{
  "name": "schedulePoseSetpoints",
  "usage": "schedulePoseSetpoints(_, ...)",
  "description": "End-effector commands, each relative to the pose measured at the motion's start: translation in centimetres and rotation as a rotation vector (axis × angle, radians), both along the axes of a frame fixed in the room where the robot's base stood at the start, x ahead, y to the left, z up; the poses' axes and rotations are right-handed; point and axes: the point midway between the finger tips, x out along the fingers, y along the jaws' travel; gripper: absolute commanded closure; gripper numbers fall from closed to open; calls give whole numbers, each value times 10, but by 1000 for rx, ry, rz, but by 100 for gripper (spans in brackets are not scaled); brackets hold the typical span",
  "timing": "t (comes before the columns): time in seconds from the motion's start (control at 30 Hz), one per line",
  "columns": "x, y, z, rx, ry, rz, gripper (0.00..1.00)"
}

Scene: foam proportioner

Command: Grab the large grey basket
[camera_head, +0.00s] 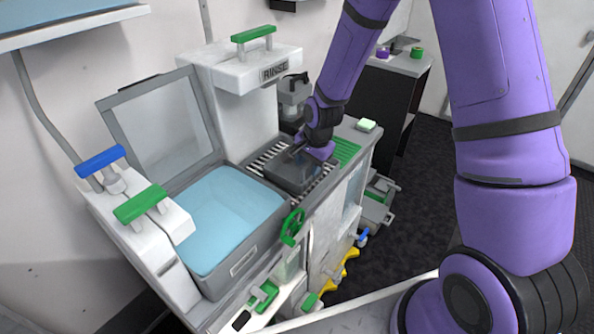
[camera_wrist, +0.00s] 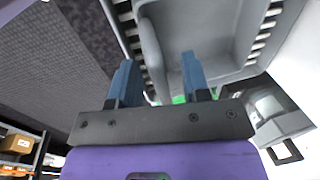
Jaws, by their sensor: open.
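A grey basket (camera_head: 290,178) sits on the slatted rack at the middle of the machine. In the wrist view the basket (camera_wrist: 205,28) shows its smooth inside and its rim, with the rack slats on both sides. My gripper (camera_head: 300,152) is over the basket's far side in the head view and hides part of it. In the wrist view my gripper (camera_wrist: 158,62) is open, its two blue fingers apart at the basket's near edge. Nothing is seen held. I cannot tell whether the fingers touch the basket.
Left of the rack is a grey tub of blue liquid (camera_head: 228,215) with its lid (camera_head: 165,125) raised. A white RINSE housing (camera_head: 245,70) rises behind the rack. A dark cabinet (camera_head: 385,100) stands behind right.

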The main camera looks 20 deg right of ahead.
Motion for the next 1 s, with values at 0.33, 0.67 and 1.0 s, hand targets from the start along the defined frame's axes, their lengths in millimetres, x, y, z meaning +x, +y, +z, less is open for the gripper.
schedulePoseSetpoints(0.33,0,0,0,0,-1,-1,82)
schedulePoseSetpoints(0.67,0,0,0,0,-1,-1,100)
schedulePoseSetpoints(1.0,1,0,32,0,-6,-3,100)
